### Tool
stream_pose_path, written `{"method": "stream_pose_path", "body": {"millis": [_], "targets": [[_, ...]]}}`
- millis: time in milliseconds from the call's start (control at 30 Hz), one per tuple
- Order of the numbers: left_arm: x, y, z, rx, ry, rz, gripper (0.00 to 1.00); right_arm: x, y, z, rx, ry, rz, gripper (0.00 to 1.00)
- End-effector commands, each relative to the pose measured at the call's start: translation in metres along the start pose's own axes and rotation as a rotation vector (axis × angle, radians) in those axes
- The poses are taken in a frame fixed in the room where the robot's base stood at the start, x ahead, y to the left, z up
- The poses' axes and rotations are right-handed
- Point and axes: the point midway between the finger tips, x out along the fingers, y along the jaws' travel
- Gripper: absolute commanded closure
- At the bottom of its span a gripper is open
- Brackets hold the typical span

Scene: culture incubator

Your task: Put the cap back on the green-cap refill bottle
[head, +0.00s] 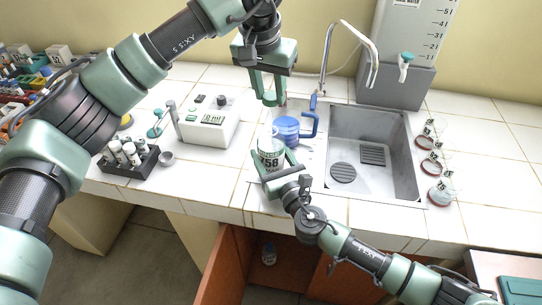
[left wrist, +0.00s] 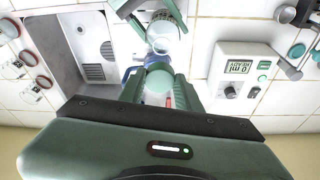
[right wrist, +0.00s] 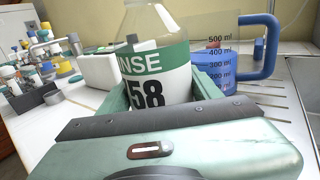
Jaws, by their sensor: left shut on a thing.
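The refill bottle (head: 271,150) is clear, with a green and white label reading RINSE 58, and stands upright on the counter left of the sink. Its label fills the middle of the right wrist view (right wrist: 155,75). My right gripper (head: 272,167) has its fingers on both sides of the bottle, against its sides. My left gripper (head: 268,90) points down above the bottle, shut on the green cap (head: 271,98). The cap also shows in the left wrist view (left wrist: 158,79). Cap and bottle are apart in the head view.
A blue-handled measuring jug (head: 288,130) stands close right of the bottle. The sink (head: 370,125) and its faucet (head: 345,45) are further right. A white meter (head: 209,122) and a dark vial rack (head: 130,160) are left. Red-rimmed dishes (head: 431,168) stand beyond the sink.

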Motion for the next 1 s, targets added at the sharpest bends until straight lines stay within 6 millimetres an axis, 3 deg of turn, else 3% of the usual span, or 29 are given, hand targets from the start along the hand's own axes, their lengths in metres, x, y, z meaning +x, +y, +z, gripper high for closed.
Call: {"method": "stream_pose_path", "body": {"millis": [33,133,333,633,1000], "targets": [[0.000,0.000,0.000,0.000,0.000,0.000,1.00,0.000,0.000,0.000,0.000,0.000,0.000,0.72],[0.000,0.000,0.000,0.000,0.000,0.000,1.00,0.000,0.000,0.000,0.000,0.000,-0.001,1.00],[0.006,0.000,0.002,0.000,-0.001,0.000,1.00,0.000,0.000,0.000,-0.001,0.000,-0.001,1.00],[0.045,0.000,0.014,0.000,-0.002,0.001,1.00,0.000,0.000,0.000,-0.001,0.000,-0.001,1.00],[0.048,0.001,0.014,0.000,0.000,0.001,1.00,0.000,0.000,0.000,-0.001,0.000,-0.001,1.00]]}}
